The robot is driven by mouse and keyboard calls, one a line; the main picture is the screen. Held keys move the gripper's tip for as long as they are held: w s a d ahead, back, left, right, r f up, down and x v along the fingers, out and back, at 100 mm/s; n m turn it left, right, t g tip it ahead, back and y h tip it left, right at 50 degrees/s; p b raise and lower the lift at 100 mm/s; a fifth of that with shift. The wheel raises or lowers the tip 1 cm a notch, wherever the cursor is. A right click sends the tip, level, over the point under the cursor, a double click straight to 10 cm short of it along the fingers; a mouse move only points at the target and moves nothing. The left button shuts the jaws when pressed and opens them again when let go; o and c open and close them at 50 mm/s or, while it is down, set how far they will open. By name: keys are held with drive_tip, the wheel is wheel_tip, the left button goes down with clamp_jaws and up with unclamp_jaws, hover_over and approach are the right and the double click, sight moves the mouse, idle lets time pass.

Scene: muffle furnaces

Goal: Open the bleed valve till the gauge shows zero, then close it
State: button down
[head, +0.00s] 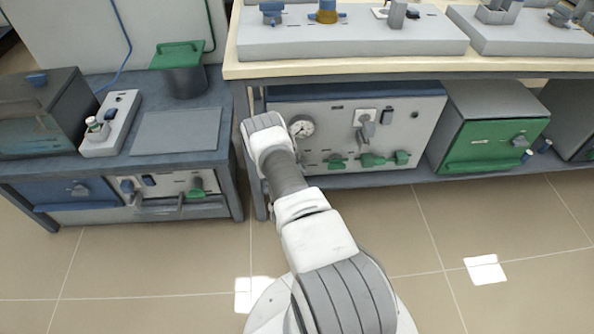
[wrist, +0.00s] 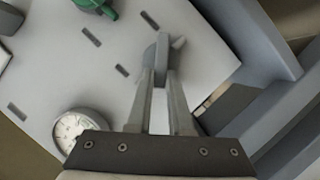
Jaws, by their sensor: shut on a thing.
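In the wrist view my gripper (wrist: 160,74) has its two fingers closed on a small grey valve handle (wrist: 164,46) that stands out from a light grey panel. I take this handle to be the bleed valve; the fingers hide part of it. The round white-faced gauge (wrist: 75,128) is at the lower left of the wrist view, partly cut off by the gripper body. In the head view the gauge (head: 301,127) is just right of my wrist, on the panel under the bench. Its needle is too small to read surely. My fingers and the valve are hidden there behind my arm.
The grey panel (head: 400,136) also carries several green handles (head: 372,160) and a grey lever (head: 364,130). A bench leg (head: 257,195) and shelf edge are close to my wrist. A green-fronted furnace (head: 495,140) stands right. The floor in front is clear.

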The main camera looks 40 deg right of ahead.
drive_tip(key=shift+w+a+f+n+t+h, duration=0.1)
drive_tip(key=shift+f+n+h, duration=0.4)
drive_tip(key=shift+n, duration=0.85)
drive_tip(key=shift+w+a+f+n+t+h, duration=0.15)
drive_tip(key=shift+n+h, duration=0.7)
drive_tip(key=shift+n, duration=0.45)
drive_tip(key=shift+a+f+n+t+h, duration=0.1)
drive_tip(key=shift+f+n+h, duration=0.4)
drive_tip(key=shift+n, duration=0.85)
drive_tip(key=shift+r, duration=0.15)
drive_tip(key=c, duration=0.8)
unclamp_jaws()
drive_tip(key=shift+s+a, duration=0.1)
